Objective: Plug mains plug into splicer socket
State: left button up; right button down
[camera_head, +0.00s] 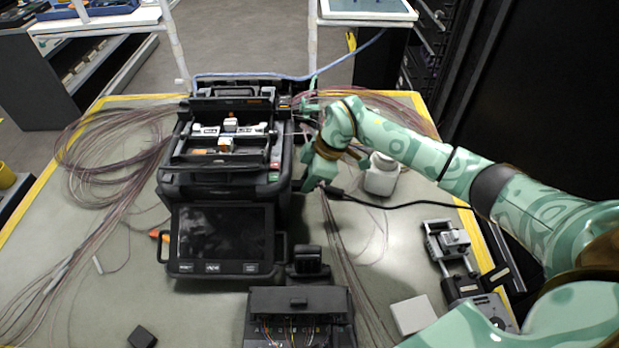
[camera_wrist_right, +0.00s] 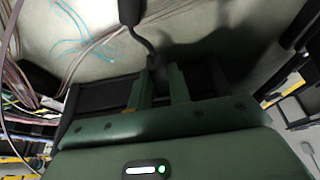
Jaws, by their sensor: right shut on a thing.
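The splicer (camera_head: 225,190) is a black, boxy machine on the bench, with its dark screen facing me. My right gripper (camera_head: 312,178) is close beside the splicer's right side. It is shut on the black mains plug (camera_wrist_right: 157,72), which shows between its two green fingers in the right wrist view. A black cable (camera_head: 400,206) runs from a thicker dark piece (camera_head: 334,192) near the fingertips off to the right. The splicer's socket is hidden from both views, and I cannot tell whether the plug touches the splicer. My left gripper is not in view.
Loose fibre coils (camera_head: 100,165) lie left of the splicer, with more behind my right arm. A white container (camera_head: 381,175) stands right of the gripper. A black tool case (camera_head: 300,312), a white box (camera_head: 413,314) and a grey device (camera_head: 449,243) occupy the front and right.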

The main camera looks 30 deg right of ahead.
jog(key=shift+a, duration=0.2)
jog(key=c, duration=1.2)
grip_release()
jog(key=p+v, duration=0.4)
jog(key=v, duration=1.2)
jog(key=shift+p, duration=0.3)
